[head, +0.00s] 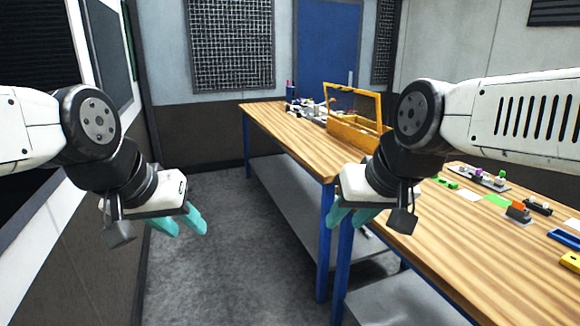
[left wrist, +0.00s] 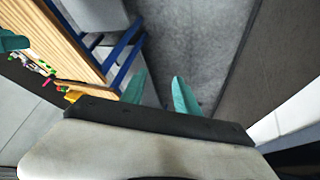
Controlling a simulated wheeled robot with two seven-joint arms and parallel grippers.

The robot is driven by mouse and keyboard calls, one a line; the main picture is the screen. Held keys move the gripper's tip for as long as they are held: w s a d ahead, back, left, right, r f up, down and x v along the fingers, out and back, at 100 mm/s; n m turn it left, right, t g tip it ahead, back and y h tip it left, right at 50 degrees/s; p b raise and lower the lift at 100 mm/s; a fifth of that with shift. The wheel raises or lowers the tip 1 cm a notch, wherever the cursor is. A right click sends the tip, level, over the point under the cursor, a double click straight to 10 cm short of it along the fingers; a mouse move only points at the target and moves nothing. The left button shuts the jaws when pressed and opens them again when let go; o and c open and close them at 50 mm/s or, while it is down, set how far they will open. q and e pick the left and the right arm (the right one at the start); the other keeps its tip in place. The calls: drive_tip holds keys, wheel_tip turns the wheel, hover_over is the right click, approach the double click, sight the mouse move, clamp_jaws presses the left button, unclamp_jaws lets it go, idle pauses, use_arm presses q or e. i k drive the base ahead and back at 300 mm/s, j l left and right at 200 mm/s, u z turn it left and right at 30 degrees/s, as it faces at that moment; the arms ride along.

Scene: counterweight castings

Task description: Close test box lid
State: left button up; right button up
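The test box appears to be the yellow-orange box (head: 352,132) on the far part of the wooden bench. Its framed lid (head: 378,108) stands raised, so the box is open. My right forearm and wrist overlap the box's right side in the head view. My left gripper (head: 184,226) is empty over the floor, left of the bench and well away from the box. Its teal fingers are apart in the left wrist view (left wrist: 158,90). My right gripper (head: 350,218) is empty at the bench's near edge, below and in front of the box, with its fingers apart.
Wooden benches (head: 285,134) with blue legs run along the right, with grey lower shelves (head: 285,195). Small coloured parts, including an orange-topped block (head: 518,211), lie on the near bench. Tools stand beyond the box. The grey floor (head: 225,270) at left is clear.

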sight(346, 108)
drive_tip(key=i+j+z, duration=0.45)
drive_tip(key=i, duration=0.15)
drive_tip(key=i+j+z, duration=0.5)
drive_tip(key=i+j, duration=0.15)
drive_tip(key=i, duration=1.1)
